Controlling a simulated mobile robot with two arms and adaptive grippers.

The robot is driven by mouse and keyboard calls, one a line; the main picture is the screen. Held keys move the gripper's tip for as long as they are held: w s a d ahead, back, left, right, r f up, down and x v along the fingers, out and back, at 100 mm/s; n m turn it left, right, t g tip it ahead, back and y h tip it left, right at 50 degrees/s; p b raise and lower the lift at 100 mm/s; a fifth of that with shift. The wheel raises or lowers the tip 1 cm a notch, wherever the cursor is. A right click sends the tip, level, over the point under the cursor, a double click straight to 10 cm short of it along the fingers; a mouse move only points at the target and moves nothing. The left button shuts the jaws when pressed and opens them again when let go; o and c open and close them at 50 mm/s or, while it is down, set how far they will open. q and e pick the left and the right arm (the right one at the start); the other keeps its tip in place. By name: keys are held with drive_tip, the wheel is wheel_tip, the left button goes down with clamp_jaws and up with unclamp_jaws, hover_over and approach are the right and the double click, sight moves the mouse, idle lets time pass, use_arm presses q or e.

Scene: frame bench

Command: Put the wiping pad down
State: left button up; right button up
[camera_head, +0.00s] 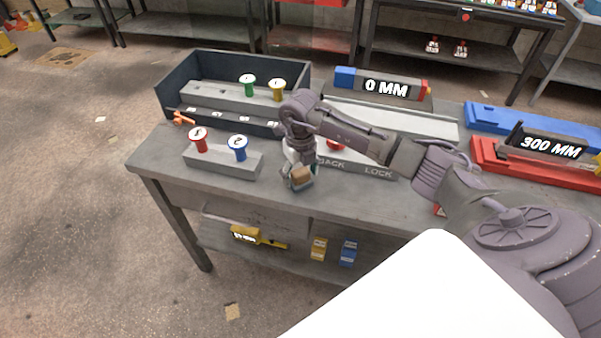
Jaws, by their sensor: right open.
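My right gripper (297,182) points down over the front part of the bench top, to the right of the grey block with the red and blue knobs. Its jaws are open. A small tan-brown block, which looks like the wiping pad (302,175), shows right at the fingertips. I cannot tell whether it touches the fingers or rests fully on the bench (340,203). The gripper and wrist hide part of it. My left gripper is not in view.
The grey block (222,162) carries a red knob (198,143) and a blue knob (238,153). Behind stands a dark open bin (180,72). A strip marked "LOCK" (378,172) lies right of the gripper, partly under my arm. The bench's front edge is clear.

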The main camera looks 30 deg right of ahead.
sight(300, 171)
drive_tip(key=shift+r, duration=0.2)
wheel_tip(300, 171, up, 12)
drive_tip(key=b, duration=0.2)
drive_tip(key=shift+b, duration=0.35)
